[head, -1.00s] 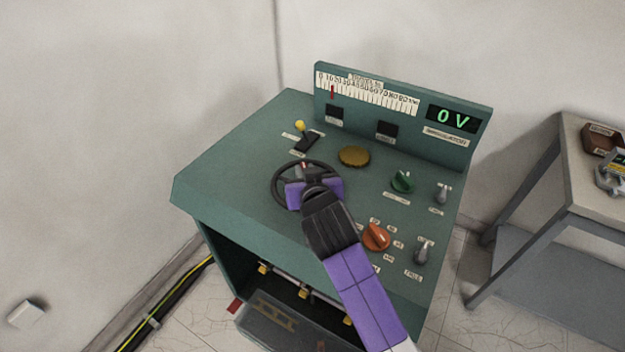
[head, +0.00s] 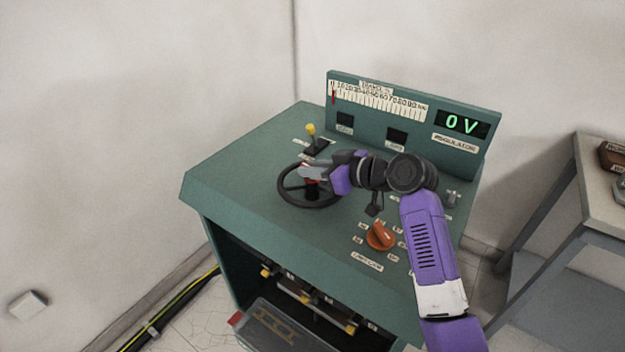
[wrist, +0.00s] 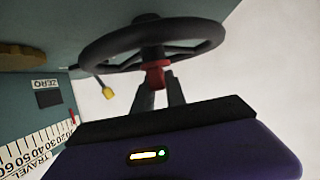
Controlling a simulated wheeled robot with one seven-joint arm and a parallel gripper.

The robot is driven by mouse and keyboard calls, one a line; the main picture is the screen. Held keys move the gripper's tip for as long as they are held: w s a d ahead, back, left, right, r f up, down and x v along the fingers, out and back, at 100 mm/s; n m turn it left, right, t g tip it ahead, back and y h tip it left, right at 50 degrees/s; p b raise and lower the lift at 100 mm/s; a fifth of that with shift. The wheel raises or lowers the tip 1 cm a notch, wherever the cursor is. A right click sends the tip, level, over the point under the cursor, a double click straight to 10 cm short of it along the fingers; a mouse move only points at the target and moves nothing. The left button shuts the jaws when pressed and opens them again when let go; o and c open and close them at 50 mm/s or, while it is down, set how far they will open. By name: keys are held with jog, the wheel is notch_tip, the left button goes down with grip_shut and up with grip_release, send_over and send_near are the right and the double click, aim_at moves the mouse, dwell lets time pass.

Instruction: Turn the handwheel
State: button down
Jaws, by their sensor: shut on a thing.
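The black handwheel (head: 284,188) is a spoked ring lying on top of the green console. A red piece (wrist: 156,73) stands out from its middle, and I cannot tell exactly how it joins the wheel. My gripper (head: 314,172) reaches in from the right, low over the wheel. In the wrist view the two grey fingers of my gripper (wrist: 158,92) are shut on this red piece, with the wheel rim beyond them. My purple gripper body hides the right part of the wheel in the head view.
The green console (head: 245,165) carries a yellow-tipped lever (head: 311,130), an orange knob (head: 380,236) and a display (head: 462,123) reading 0 V. The red pointer (head: 333,97) is near the scale's low end. A grey table (head: 600,200) stands at right.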

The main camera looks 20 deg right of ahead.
jog(key=shift+d+f+n+g+y+b, duration=0.15)
jog(key=shift+n+g+y+b, duration=0.15)
jog(key=shift+n+y+b, duration=0.3)
jog(key=shift+g, duration=0.3)
jog(key=c, duration=1.4)
grip_release()
jog(key=shift+o, duration=0.2)
jog(key=b+v, duration=0.1)
jog(key=v, duration=0.6)
jog(key=shift+s+d, duration=0.15)
jog(key=shift+s, duration=0.2)
jog(key=shift+d, duration=0.1)
